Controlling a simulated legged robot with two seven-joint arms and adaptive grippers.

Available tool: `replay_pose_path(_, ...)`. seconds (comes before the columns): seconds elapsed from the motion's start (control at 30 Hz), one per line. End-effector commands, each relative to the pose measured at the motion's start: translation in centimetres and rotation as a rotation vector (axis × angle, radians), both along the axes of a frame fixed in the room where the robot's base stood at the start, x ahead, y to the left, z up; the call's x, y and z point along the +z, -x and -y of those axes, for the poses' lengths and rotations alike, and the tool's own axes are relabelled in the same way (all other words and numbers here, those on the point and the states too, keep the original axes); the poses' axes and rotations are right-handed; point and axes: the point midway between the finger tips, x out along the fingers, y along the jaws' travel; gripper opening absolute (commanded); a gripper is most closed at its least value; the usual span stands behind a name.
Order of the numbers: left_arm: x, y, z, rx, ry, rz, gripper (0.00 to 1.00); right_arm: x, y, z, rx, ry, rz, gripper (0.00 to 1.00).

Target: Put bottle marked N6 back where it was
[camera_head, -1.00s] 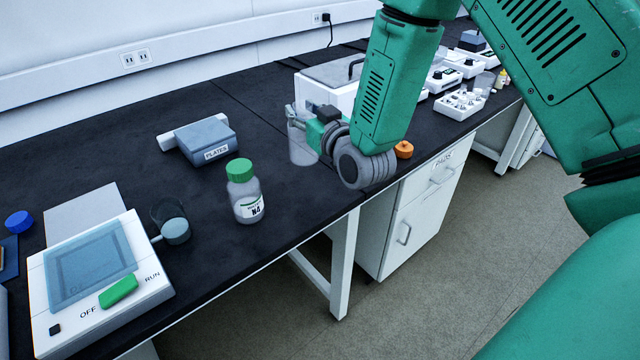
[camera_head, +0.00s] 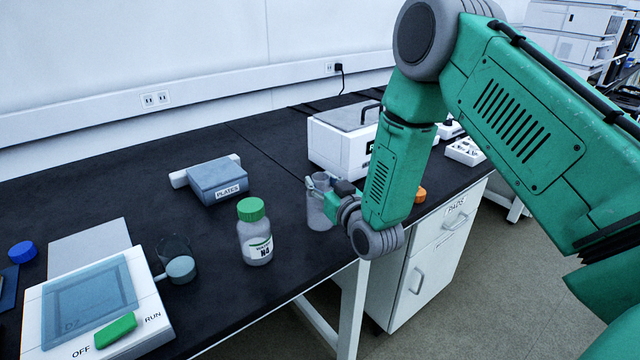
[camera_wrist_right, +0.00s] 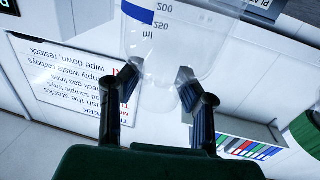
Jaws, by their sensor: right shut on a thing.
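My right gripper (camera_head: 316,187) is shut on a clear graduated vessel (camera_head: 320,212), held over the black bench near its front edge. I cannot tell whether its base touches the bench. In the right wrist view the fingers (camera_wrist_right: 158,82) grip the clear vessel (camera_wrist_right: 178,45), which shows ml marks and a blue patch. I see no N6 mark on it. A bottle with a green cap (camera_head: 254,238) stands upright to its left; its label appears to read N4. My left gripper is not in view.
A box labelled PLATES (camera_head: 214,182), a small beaker (camera_head: 176,262) and a device with OFF and RUN marks (camera_head: 140,290) lie to the left. A white lidded box (camera_head: 335,140) stands behind the vessel. An orange cap (camera_head: 420,195) is right of my arm.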

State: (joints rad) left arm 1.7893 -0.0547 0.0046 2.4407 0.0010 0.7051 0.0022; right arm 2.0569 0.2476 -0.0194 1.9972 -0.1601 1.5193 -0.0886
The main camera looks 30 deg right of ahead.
Motion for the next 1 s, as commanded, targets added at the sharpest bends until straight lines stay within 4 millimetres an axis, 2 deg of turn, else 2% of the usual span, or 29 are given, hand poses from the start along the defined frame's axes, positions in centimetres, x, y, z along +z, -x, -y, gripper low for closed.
replay_pose_path(0.23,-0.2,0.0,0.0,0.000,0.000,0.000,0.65,-0.3,0.0,0.1,-0.001,-0.001,0.000,0.00)
replay_pose_path(0.27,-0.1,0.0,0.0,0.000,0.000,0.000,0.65,-0.2,0.0,0.1,-0.001,-0.001,-0.001,0.41)
replay_pose_path(0.3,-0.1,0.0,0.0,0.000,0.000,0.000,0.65,-0.2,0.0,0.1,-0.001,-0.001,-0.001,0.51)
replay_pose_path(0.67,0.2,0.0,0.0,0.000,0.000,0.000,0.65,0.2,0.0,0.0,0.000,0.000,-0.001,0.51)
replay_pose_path(0.77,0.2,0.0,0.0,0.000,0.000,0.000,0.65,0.0,1.1,0.0,-0.001,0.000,-0.004,0.51)
replay_pose_path(1.0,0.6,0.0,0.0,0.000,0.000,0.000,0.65,0.0,6.1,-0.3,-0.001,-0.001,-0.007,0.51)
